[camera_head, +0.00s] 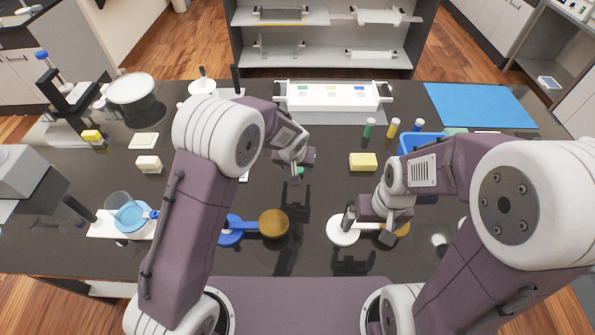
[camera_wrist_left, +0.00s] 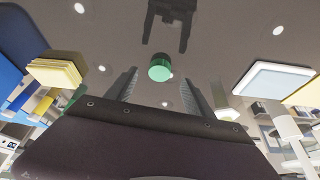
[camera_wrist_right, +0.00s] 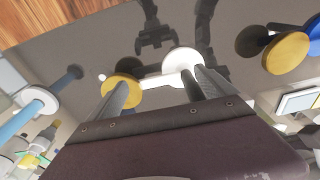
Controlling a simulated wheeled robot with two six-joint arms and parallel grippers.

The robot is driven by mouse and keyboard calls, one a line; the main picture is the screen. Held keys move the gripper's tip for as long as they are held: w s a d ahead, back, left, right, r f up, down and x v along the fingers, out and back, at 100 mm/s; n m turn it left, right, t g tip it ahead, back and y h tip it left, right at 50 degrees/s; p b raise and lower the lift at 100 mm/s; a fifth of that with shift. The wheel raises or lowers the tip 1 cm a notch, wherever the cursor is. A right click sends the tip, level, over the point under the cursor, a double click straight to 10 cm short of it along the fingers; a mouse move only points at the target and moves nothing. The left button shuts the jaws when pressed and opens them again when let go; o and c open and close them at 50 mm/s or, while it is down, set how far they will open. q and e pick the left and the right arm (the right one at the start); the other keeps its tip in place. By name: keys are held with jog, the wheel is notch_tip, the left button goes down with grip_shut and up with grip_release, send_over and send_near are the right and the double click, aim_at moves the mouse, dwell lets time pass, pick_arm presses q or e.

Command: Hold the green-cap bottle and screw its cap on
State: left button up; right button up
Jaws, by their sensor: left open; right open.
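A small green cap-like cylinder (camera_head: 299,172) is just below my left gripper (camera_head: 297,166). In the left wrist view the green cylinder (camera_wrist_left: 160,67) sits between and slightly beyond the open fingertips, with a gap on both sides. A slim green bottle or tube (camera_head: 369,128) stands upright at the back of the table; whether its cap is on cannot be told. My right gripper (camera_head: 368,229) is open and empty over the white-handled piece, whose white disc (camera_head: 343,231) and gold disc (camera_wrist_right: 122,91) lie on either side.
A yellow block (camera_head: 363,161) lies right of my left gripper. A blue-and-gold double-disc piece (camera_head: 273,223) lies in front. A blue tray (camera_head: 406,141) is partly hidden by my right arm.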

aim_at(298, 170)
pick_arm(q)
jog(key=b+x, duration=0.1)
jog(key=x, duration=0.3)
jog(key=shift+w+f, duration=0.1)
jog(key=shift+w, duration=0.1)
grip_shut()
